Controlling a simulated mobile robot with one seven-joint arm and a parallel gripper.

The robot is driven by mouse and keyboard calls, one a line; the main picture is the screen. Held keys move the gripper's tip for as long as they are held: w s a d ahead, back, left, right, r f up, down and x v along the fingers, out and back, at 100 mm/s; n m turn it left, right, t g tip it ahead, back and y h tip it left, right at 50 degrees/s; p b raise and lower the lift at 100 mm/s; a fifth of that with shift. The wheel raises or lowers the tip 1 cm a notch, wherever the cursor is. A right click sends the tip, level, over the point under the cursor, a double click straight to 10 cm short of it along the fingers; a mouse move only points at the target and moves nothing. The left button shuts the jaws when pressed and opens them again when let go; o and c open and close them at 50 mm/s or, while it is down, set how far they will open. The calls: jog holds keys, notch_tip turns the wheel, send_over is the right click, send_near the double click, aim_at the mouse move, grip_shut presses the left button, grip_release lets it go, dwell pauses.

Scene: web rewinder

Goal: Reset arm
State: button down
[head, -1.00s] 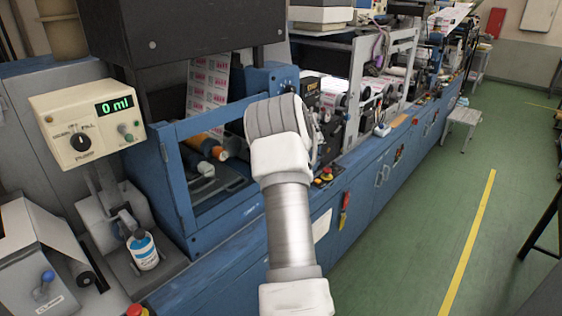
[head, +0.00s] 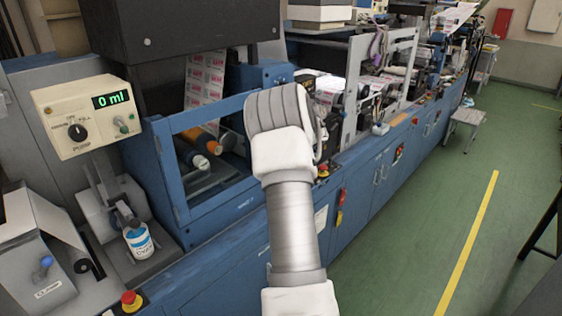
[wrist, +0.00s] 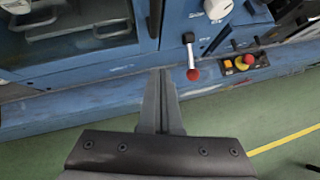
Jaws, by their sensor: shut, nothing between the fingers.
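My gripper (wrist: 162,76) shows in the wrist view with its two grey fingers together and nothing between them. The fingertips point at the blue front of the machine (wrist: 90,105); whether they touch it I cannot tell. In the head view my white and grey arm reaches up the middle of the picture, bent at its top joint. My gripper is hidden there behind the arm.
A lever with a red knob (wrist: 193,74) is just right of the fingertips, and a red stop button (wrist: 249,60) is farther right. A pump box (head: 88,118) reads 0 ml above a bottle (head: 139,242). Green floor (head: 420,220) lies open at right.

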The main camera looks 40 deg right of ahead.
jog(key=d+v, duration=0.1)
jog(key=v, duration=0.6)
jog(key=shift+s+a+r+b, duration=0.25)
jog(key=shift+s+a+b, duration=0.05)
jog(key=shift+a, duration=0.1)
jog(key=w+a+r+m+t+h, duration=0.1)
jog(key=w+a+r+m, duration=0.1)
jog(key=a+r+m, duration=0.3)
jog(key=w+r+m+t+h, duration=0.1)
jog(key=r+m+t+h, duration=0.1)
jog(key=r, duration=0.5)
jog(key=s+a+r+m+h, duration=0.2)
jog(key=s+a+r+m, duration=0.4)
jog(key=a+m, duration=0.5)
jog(key=s+a+f+m+g+y, duration=0.3)
jog(key=s+a+m, duration=0.4)
jog(key=s+a, duration=0.4)
jog(key=s+a+f+m+g+y, duration=0.3)
jog(key=s+a+f+m, duration=0.3)
jog(key=s+a, duration=0.6)
jog(key=a+m, duration=0.2)
jog(key=a, duration=0.3)
jog(key=shift+s+f+m+y, duration=0.2)
jog(key=shift+f+m+y, duration=0.1)
jog(key=shift+y, duration=0.1)
